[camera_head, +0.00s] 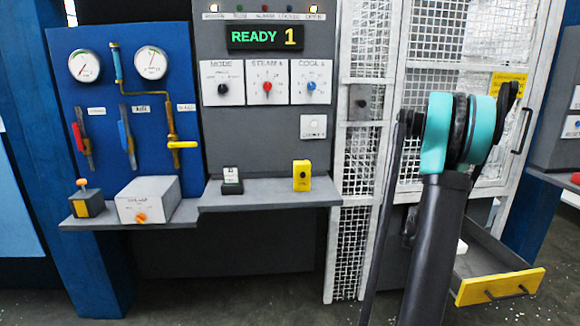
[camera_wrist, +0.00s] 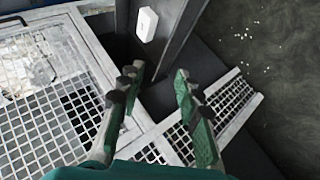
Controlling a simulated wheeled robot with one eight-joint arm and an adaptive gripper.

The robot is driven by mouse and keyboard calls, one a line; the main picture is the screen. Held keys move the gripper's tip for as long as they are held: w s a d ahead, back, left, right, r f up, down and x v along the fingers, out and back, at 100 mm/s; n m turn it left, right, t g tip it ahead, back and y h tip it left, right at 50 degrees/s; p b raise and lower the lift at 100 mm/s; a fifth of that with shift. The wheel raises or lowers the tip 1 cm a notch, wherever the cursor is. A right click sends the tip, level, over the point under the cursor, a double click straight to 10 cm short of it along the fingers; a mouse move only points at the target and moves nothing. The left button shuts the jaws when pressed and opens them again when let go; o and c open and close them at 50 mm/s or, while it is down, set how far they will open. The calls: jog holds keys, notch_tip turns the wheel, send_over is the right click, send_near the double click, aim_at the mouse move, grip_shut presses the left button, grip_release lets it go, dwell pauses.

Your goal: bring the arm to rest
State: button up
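My gripper (camera_wrist: 158,73) shows in the wrist view with its two green-and-dark fingers apart and nothing between them. It is in front of a white mesh panel (camera_wrist: 60,105). In the head view my raised arm, with teal and black joints, stands at the right in front of the white mesh door (camera_head: 455,50). The gripper itself cannot be made out there.
An open drawer (camera_head: 500,287) with a yellow front juts out low beside my arm. A grey shelf (camera_head: 265,196) holds a yellow box (camera_head: 302,175). The panel display (camera_head: 265,37) reads "READY 1". A white block (camera_wrist: 147,24) lies beyond my fingers.

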jog(key=s+a+r+m+y, duration=0.15)
jog(key=s+a, duration=0.45)
jog(key=a, duration=0.6)
jog(key=s+a+m+y, duration=0.1)
jog(key=s+a+y, duration=0.2)
jog(key=s+a, duration=0.6)
jog(key=s+a+f+m+g+y, duration=0.2)
jog(key=s+a+f+y, duration=0.1)
jog(key=s+a, duration=1.1)
jog(key=shift+a+f+g, duration=0.4)
jog(key=shift+a+f, duration=0.1)
jog(key=shift+a, duration=0.4)
jog(key=shift+w+d, duration=0.1)
